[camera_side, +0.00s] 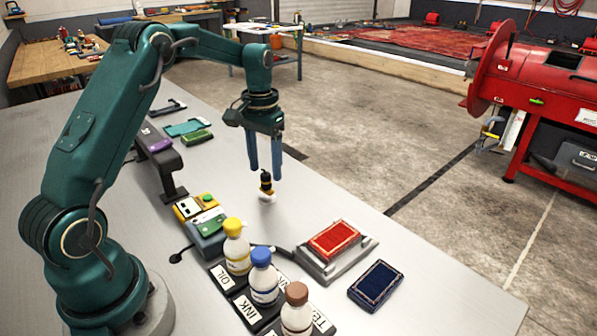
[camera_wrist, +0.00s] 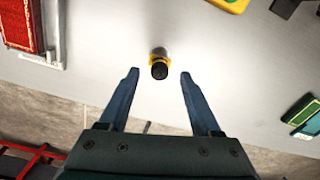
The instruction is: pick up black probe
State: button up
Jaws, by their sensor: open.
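The black probe (camera_side: 266,183) is a small upright piece with a black top, a yellow band and a pale base, standing on the grey table. In the wrist view its black top (camera_wrist: 159,70) shows from above, with yellow around it. My gripper (camera_side: 265,173) is open and points down, its two blue fingers close to the probe in the side view. In the wrist view my gripper (camera_wrist: 158,74) has a finger on each side of the probe, with clear gaps. The fingers do not touch it there.
Oil, ink and a brown-capped bottle (camera_side: 297,309) stand in a black rack at the front. A red pad (camera_side: 334,240) on a grey holder and a dark blue pad (camera_side: 376,285) lie to the right. A yellow device (camera_side: 194,206) is left of the probe. The table's right edge is near.

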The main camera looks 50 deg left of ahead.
aim_at(266, 173)
jog(key=shift+f, duration=1.7)
jog(key=shift+c, duration=0.3)
grip_shut()
jog(key=shift+r, duration=0.15)
